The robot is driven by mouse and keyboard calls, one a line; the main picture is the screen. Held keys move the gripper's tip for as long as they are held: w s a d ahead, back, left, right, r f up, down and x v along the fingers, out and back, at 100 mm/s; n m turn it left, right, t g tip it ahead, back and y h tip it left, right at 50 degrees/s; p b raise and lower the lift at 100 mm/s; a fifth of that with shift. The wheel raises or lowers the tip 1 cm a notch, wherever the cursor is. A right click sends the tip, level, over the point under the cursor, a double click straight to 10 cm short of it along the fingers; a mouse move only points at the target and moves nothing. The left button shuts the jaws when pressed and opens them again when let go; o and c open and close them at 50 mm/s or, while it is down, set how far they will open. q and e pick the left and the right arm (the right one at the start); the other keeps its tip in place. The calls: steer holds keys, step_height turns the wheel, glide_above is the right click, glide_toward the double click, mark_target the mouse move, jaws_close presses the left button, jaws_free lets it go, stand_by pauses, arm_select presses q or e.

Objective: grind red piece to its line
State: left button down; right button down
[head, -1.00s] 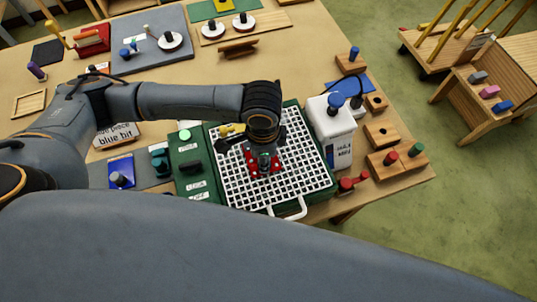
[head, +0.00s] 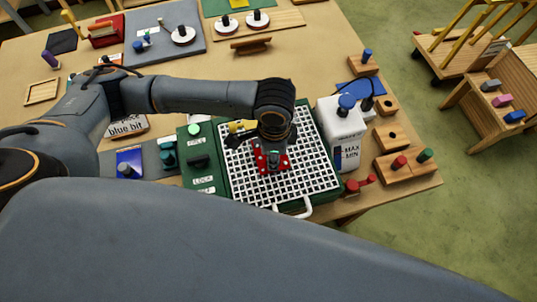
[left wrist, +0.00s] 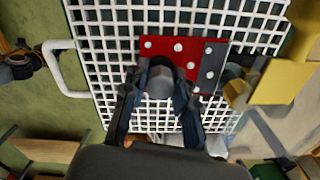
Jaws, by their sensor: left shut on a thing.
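The red piece (head: 270,161) lies at the white grid (head: 310,178) of the green grinder, under my left gripper. In the left wrist view the red piece (left wrist: 160,46) has a flat red face with white dots, with a dark grey dotted part (left wrist: 210,66) at its right. My left gripper (left wrist: 160,92) is shut on a grey knob-like part over the red piece. A yellow part (head: 240,127) stands by the grid's upper left; it is large at the right of the wrist view (left wrist: 278,82). The line on the piece cannot be made out. My right gripper is not in view.
A white bottle with a blue cap (head: 341,135) stands close right of the grid. The green control panel (head: 199,160) with a lever and labels is left of it. Wooden blocks with pegs (head: 404,165) and a red-handled thing (head: 358,184) lie at right.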

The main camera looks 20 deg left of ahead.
mark_target(288, 160)
arm_select(q)
steer(key=shift+w+d, duration=0.45)
steer(key=shift+d, duration=0.1)
steer(key=shift+w+d, duration=0.1)
steer(key=shift+w+d, duration=0.35)
steer(key=shift+d, duration=0.2)
steer(key=shift+w+d, duration=0.35)
steer(key=shift+d, duration=0.2)
steer(key=shift+s, duration=0.1)
steer(key=shift+s+d, duration=0.55)
steer(key=shift+s, duration=0.3)
steer(key=shift+s+d, duration=0.55)
steer(key=shift+s, duration=0.25)
steer(key=c, duration=1)
jaws_free()
